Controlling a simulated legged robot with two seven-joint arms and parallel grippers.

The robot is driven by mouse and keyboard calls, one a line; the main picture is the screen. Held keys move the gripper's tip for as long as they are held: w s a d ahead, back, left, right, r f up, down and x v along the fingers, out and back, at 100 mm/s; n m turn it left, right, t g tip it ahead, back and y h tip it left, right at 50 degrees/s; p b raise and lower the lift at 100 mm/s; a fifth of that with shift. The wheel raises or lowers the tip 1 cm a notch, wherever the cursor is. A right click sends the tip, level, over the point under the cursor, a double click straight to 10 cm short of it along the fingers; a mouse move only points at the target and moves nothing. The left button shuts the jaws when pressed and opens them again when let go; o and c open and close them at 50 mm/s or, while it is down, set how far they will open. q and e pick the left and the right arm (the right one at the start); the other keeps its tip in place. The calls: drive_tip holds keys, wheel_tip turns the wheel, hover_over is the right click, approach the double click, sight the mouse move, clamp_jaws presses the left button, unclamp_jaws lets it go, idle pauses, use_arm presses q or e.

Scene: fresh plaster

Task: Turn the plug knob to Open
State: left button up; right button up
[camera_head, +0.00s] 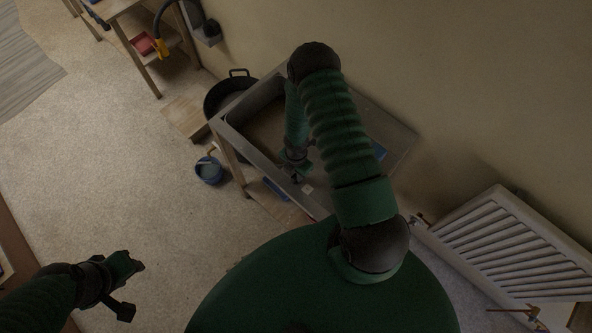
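A metal sink (233,137) on a wooden stand is near the middle of the head view, against the wall. My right arm reaches over it, and my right gripper (295,170) is at the sink's near side, pointing down. Its fingers are small and dark, so I cannot tell whether they are open or shut, or touch anything. A small pale label (308,189) is just beside it on the sink. I cannot make out the plug knob; it may be hidden by the gripper. My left gripper (131,288) is open and empty over the floor at lower left, far from the sink.
A black tub (212,101) stands behind the sink's left end. A blue bucket (208,171) is on the floor left of the stand. A white radiator (520,245) is at right. A wooden workbench (142,62) is at upper left. The floor at left is mostly clear.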

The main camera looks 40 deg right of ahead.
drive_tip(key=shift+o, duration=1)
drive_tip(key=shift+f, duration=0.1)
wheel_tip(320, 180, up, 8)
drive_tip(key=p, duration=0.8)
drive_tip(key=shift+s, duration=0.15)
wheel_tip(320, 180, up, 4)
drive_tip(key=shift+p, duration=0.3)
